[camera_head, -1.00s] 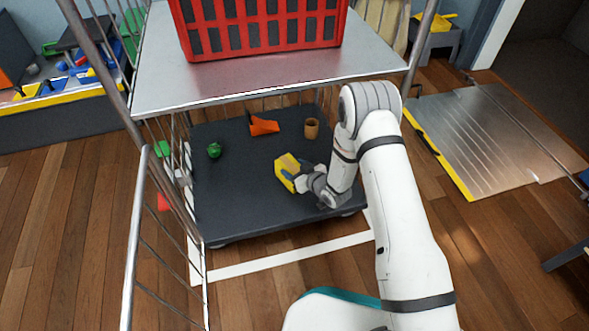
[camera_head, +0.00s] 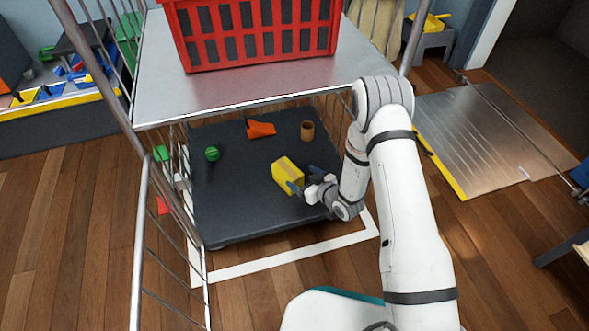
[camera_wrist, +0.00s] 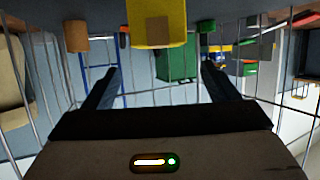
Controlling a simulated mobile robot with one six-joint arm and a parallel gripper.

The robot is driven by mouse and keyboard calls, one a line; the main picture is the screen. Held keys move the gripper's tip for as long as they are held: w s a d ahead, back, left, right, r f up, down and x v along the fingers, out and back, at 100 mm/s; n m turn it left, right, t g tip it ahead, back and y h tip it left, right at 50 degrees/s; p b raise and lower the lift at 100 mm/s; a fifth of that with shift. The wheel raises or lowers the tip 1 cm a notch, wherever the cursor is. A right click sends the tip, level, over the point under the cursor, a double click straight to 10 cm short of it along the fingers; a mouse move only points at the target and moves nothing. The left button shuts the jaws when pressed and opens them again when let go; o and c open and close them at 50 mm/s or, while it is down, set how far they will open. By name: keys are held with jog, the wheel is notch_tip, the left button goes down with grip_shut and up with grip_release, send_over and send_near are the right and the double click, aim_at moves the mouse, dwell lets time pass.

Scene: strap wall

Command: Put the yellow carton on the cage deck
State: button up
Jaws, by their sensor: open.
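The yellow carton (camera_head: 287,174) stands on the dark cage deck (camera_head: 240,205), right of its middle. In the wrist view the carton (camera_wrist: 157,12) shows at the top edge, beyond my fingers. My gripper (camera_head: 302,178) is open and empty, just right of and in front of the carton. In the wrist view my gripper's two dark fingers (camera_wrist: 160,82) are spread wide with nothing between them.
A metal shelf (camera_head: 240,95) with a red crate (camera_head: 250,32) overhangs the back. Cage bars (camera_head: 141,235) stand at left.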

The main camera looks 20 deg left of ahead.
jog(key=p+v, duration=0.1)
jog(key=v, duration=0.4)
jog(key=shift+s+d, duration=0.1)
jog(key=shift+s, duration=0.05)
dwell(0.3)
